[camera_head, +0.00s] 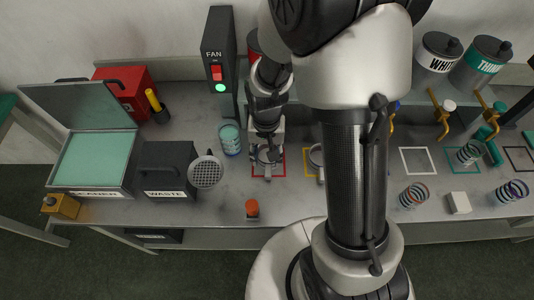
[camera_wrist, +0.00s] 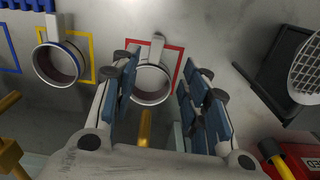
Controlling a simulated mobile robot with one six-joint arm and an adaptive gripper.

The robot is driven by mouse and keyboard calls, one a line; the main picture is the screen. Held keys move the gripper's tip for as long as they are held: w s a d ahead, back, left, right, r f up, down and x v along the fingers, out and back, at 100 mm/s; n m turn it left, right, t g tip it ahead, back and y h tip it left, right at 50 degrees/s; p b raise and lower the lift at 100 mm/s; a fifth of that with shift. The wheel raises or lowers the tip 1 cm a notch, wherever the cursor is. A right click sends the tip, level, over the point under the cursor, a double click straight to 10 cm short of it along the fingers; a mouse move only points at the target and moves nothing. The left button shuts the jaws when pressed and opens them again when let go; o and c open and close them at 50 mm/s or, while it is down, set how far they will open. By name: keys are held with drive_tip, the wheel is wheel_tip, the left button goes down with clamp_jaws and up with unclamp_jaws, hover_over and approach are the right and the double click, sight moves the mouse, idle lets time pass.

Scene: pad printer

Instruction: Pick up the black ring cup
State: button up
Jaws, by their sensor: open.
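A metal ring cup (camera_wrist: 152,80) with a side handle and a thin dark line near its rim stands in the red square outline (camera_wrist: 181,62) in the wrist view. It appears between the two jaws of my gripper (camera_wrist: 158,90), which are open on either side of it. I cannot tell whether they touch it. In the head view my gripper (camera_head: 267,160) is over the same red square (camera_head: 283,160) and mostly hides the cup there. A second ring cup (camera_wrist: 58,62), with a blue line, stands in the yellow square outline to the left in the wrist view.
A waste box (camera_head: 168,165), a round mesh strainer (camera_head: 206,172) and a striped teal cup (camera_head: 230,138) stand left of my gripper. The tall fan box (camera_head: 221,60) is behind. My arm hides the bench's middle.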

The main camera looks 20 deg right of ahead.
sight(268, 172)
wheel_tip(268, 172, down, 7)
drive_tip(key=shift+f+b, duration=0.2)
drive_tip(key=shift+b, duration=0.9)
drive_tip(key=shift+w+d+f+b, duration=0.15)
drive_tip(key=shift+f+b, duration=0.5)
drive_tip(key=shift+f, duration=0.75)
drive_tip(key=shift+w+d+f+b, duration=0.15)
drive_tip(key=shift+f+b, duration=0.45)
drive_tip(key=shift+f, duration=0.75)
drive_tip(key=shift+s+r, duration=0.1)
clamp_jaws()
